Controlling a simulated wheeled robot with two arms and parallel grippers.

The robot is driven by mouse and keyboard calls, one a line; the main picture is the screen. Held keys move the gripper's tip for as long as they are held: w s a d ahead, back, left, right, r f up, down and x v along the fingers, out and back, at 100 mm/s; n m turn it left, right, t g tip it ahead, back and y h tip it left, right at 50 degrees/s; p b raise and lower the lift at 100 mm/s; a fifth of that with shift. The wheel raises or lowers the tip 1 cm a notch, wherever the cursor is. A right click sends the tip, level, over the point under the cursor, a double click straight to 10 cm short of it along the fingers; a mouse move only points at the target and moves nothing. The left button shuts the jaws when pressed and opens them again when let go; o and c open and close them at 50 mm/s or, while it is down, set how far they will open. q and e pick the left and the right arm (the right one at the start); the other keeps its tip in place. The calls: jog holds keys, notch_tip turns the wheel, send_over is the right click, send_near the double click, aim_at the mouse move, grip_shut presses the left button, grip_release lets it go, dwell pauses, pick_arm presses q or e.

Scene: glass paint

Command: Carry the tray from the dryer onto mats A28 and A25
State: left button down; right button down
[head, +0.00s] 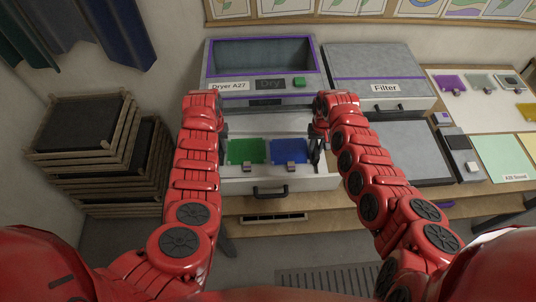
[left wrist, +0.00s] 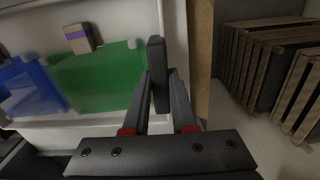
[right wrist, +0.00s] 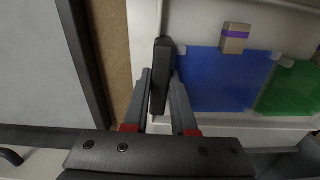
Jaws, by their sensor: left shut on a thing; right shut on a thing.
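The white tray (head: 268,125) sticks out in front of the dryer (head: 261,98), labelled Dryer A27. A green pane (head: 240,151) and a blue pane (head: 283,149) lie side by side on it, each with a small beige block. My left gripper (head: 223,143) is shut on the tray's left side. In the left wrist view its dark fingers (left wrist: 158,75) are at the white rim. My right gripper (head: 317,146) is shut on the tray's right side, with its fingers (right wrist: 161,75) at that rim. The exact grip is partly hidden. I cannot make out mats A28 and A25.
Stacked dark-topped frames (head: 78,120) stand on the left. The grey Filter unit (head: 385,102) and a grey panel (head: 415,158) lie to the right. Beyond them, a white board (head: 470,115) holds small panes. A dark handle (head: 270,190) shows at the front, below the tray.

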pick_arm(q)
jog(key=shift+r, duration=0.1)
dwell(0.7)
